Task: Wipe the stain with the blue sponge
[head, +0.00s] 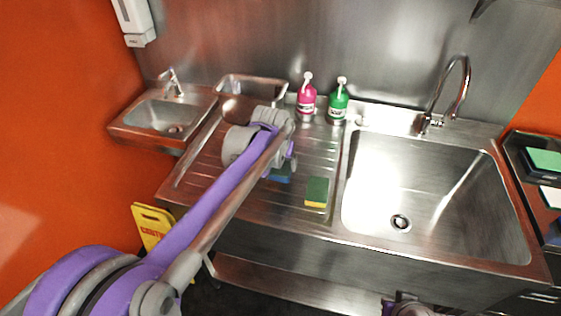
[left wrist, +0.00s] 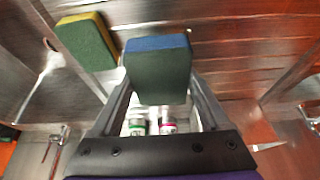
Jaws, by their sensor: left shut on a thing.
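The blue sponge (head: 281,174), blue with a dark green layer, shows partly behind my left wrist over the ribbed drainboard (head: 222,173). In the left wrist view the sponge (left wrist: 157,72) sits between the fingers of my left gripper (left wrist: 158,92), which is shut on it. I cannot tell whether the sponge touches the drainboard. I cannot make out a stain for certain; my left arm covers part of the drainboard.
A green and yellow sponge (head: 317,192) lies on the drainboard's right front. Pink (head: 306,103) and green (head: 338,104) bottles stand at the back, near a metal tray (head: 285,87). A large sink (head: 425,180) is on the right, a small basin (head: 160,113) at left.

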